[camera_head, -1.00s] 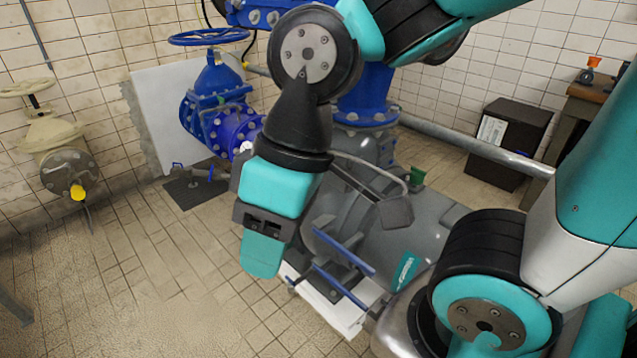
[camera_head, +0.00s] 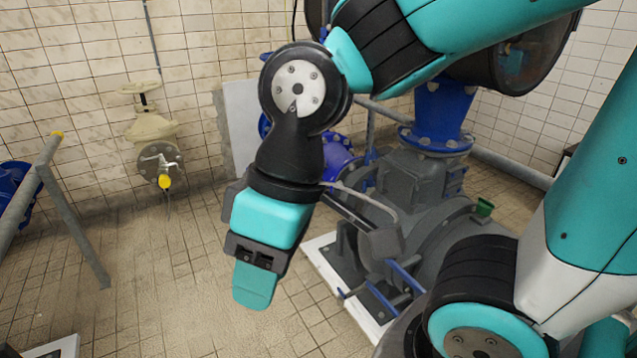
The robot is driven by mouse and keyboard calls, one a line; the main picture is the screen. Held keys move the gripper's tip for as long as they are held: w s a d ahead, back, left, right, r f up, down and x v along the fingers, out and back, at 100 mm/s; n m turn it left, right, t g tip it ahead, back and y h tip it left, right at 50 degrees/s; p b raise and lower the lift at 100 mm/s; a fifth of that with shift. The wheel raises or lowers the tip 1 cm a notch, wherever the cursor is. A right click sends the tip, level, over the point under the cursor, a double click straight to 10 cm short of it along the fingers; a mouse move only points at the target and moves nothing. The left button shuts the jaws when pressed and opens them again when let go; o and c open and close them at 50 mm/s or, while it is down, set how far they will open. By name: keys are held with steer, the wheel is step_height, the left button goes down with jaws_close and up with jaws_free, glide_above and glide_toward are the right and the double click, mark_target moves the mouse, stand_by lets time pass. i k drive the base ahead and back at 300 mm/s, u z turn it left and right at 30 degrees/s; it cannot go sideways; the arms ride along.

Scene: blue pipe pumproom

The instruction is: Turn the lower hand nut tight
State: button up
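My gripper (camera_head: 255,286) hangs in the middle of the head view, pointing down over the tiled floor. I see it from the side, with one teal finger face showing, so its opening is hidden. I cannot make out a hand nut for certain. Two blue bars, an upper one (camera_head: 405,277) and a lower one (camera_head: 382,300), sit at the base of the grey pump (camera_head: 450,243), right of my gripper and apart from it. My arm hides part of the pump.
A beige valve (camera_head: 150,128) with a yellow-tipped fitting (camera_head: 165,182) is on the back wall. A grey railing (camera_head: 75,225) stands at the left. A blue flanged pipe (camera_head: 440,115) rises above the pump. The floor (camera_head: 180,290) between railing and pump is clear.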

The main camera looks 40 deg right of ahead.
mark_target(372, 183)
steer(key=u, duration=0.3)
steer(key=i, duration=1.4)
steer(key=z, duration=1)
steer(key=i, duration=0.4)
steer(key=z, duration=0.45)
